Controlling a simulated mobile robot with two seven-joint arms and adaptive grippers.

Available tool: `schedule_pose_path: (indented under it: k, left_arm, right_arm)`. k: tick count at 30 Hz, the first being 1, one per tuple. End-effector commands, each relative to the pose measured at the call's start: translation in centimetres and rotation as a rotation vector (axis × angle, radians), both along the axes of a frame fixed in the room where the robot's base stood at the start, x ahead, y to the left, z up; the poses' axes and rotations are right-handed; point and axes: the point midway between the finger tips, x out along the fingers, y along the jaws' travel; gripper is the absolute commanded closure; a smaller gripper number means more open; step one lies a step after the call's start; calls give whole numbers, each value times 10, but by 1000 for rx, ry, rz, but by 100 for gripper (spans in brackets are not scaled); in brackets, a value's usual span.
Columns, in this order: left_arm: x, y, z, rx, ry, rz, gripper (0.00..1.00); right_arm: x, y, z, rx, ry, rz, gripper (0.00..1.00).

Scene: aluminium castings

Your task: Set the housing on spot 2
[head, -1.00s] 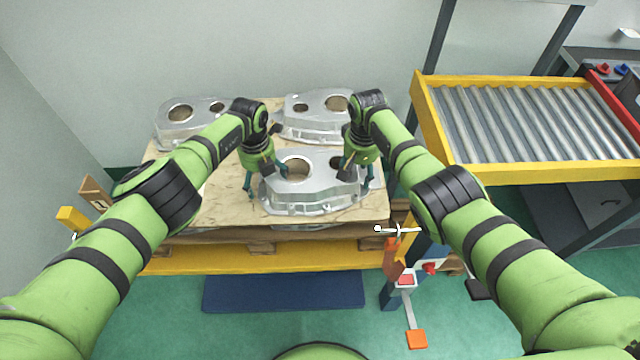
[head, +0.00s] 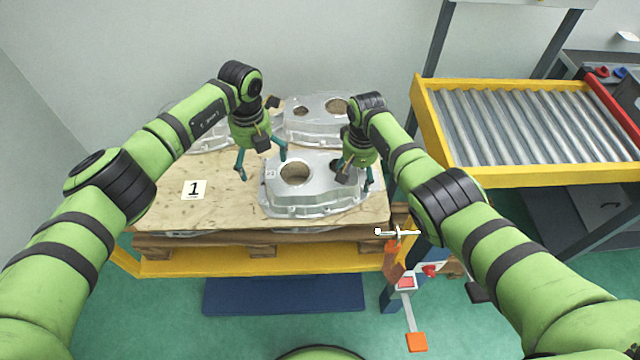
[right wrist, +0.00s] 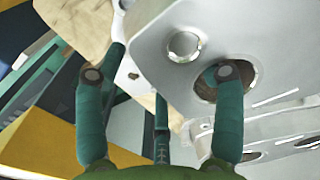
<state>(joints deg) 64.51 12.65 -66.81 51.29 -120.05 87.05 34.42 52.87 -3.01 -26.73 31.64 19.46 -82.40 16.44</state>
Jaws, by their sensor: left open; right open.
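A silvery cast housing (head: 310,197) lies flat at the front right of the wooden sheet (head: 225,205) in the head view. Whatever marking lies under it is hidden. My left gripper (head: 262,164) is open and empty, above and beyond the housing's left end. My right gripper (head: 355,178) is open at the housing's right end. In the right wrist view the right gripper's spread fingers (right wrist: 160,80) are close to the housing (right wrist: 150,40), one finger overlapping a round hole; contact cannot be told. A card marked 1 (head: 194,190) lies on bare wood at front left.
Two more castings stand at the back, one at the left (head: 205,137), partly behind my left arm, and one at the middle (head: 305,125). A yellow-framed roller conveyor (head: 520,120) stands at the right. An upright with a clamp (head: 398,232) stands by the pallet's front right corner.

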Motion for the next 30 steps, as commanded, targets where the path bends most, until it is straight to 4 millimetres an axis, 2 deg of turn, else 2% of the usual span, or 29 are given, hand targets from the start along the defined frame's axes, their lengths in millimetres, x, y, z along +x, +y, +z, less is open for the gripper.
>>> schedule_pose_path:
  k: [3,6,14,17,24,30]
  left_arm:
    - [0,1,19,1,0,-1,0]
    - [0,1,27,2,1,1,0]
    - [-1,1,33,2,2,2,0]
    - [-1,1,32,2,2,2,0]
    - [-1,1,32,2,2,1,0]
    - [-1,1,32,2,2,1,0]
  right_arm:
    - [0,0,0,0,0,0,31]
    - [0,0,0,0,0,0,31]
    - [1,0,12,1,-2,1,31]
    - [0,0,25,1,-3,1,31]
    - [1,0,78,1,-5,1,31]
    - [0,0,110,0,-2,0,31]
